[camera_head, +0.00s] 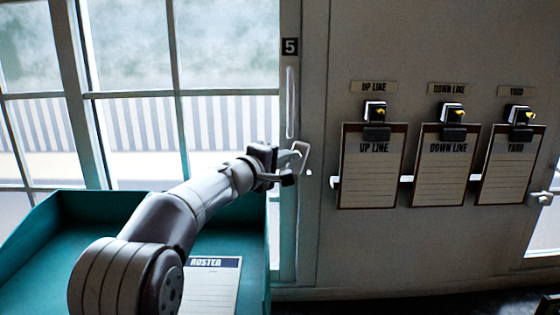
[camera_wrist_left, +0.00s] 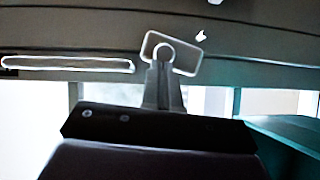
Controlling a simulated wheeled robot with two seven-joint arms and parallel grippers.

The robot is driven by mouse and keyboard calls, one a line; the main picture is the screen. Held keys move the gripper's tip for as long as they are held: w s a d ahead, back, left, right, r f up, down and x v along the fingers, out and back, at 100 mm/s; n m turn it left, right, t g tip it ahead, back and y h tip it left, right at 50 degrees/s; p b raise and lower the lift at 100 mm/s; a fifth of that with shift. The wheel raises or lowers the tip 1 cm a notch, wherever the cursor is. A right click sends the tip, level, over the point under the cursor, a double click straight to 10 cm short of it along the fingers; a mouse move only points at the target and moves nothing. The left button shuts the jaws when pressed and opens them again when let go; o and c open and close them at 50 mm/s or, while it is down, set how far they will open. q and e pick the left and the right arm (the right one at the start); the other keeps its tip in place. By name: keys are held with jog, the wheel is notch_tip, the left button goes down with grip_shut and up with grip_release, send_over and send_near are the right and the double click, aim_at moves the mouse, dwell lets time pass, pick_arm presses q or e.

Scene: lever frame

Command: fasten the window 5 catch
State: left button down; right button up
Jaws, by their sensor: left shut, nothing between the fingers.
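The window 5 catch (camera_head: 303,157) is a thin pale loop on the frame post below the "5" plate (camera_head: 290,46). A small white stud (camera_head: 309,172) sits just below and right of it. My left gripper (camera_head: 285,165) is shut and empty, right at the catch's left side. In the left wrist view the shut fingers (camera_wrist_left: 162,88) point at the loop (camera_wrist_left: 187,57), with their tips overlapping its near end. Whether they touch it I cannot tell. The stud shows apart from the loop in that view (camera_wrist_left: 201,36). My right gripper is out of view.
A long white handle (camera_head: 290,102) runs upright above the catch. A teal tray (camera_head: 30,228) with a roster sheet (camera_head: 212,275) lies under my left arm. Several clipboards hang on the wall to the right, including the UP LINE board (camera_head: 372,175). The wall between catch and boards is clear.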

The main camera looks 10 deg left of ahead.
pick_arm(q)
jog(key=shift+d+r+b, duration=0.1)
jog(key=shift+d+b, duration=0.25)
jog(key=shift+b, duration=0.05)
jog(key=shift+w+d+r+m+g, duration=0.15)
jog(key=shift+d+m+g, duration=0.25)
jog(key=shift+d+m, duration=0.2)
jog(key=shift+w+d+b, duration=0.25)
jog(key=shift+d+b, duration=0.05)
jog(key=shift+d, duration=0.6)
notch_tip(320, 180, up, 4)
jog(key=m+y+p, duration=0.1)
jog(key=p, duration=0.3)
send_over(299, 156)
jog(key=s+d, duration=0.1)
jog(key=s, duration=0.1)
jog(key=s+r+b, duration=0.1)
jog(key=s+r, duration=0.1)
jog(key=s, duration=0.2)
jog(key=s+d+r+b, duration=0.1)
jog(key=s+r, duration=0.1)
jog(key=s, duration=0.2)
jog(key=shift+s+r+g, duration=0.25)
jog(key=shift+s+g, duration=0.05)
jog(key=shift+s, duration=0.1)
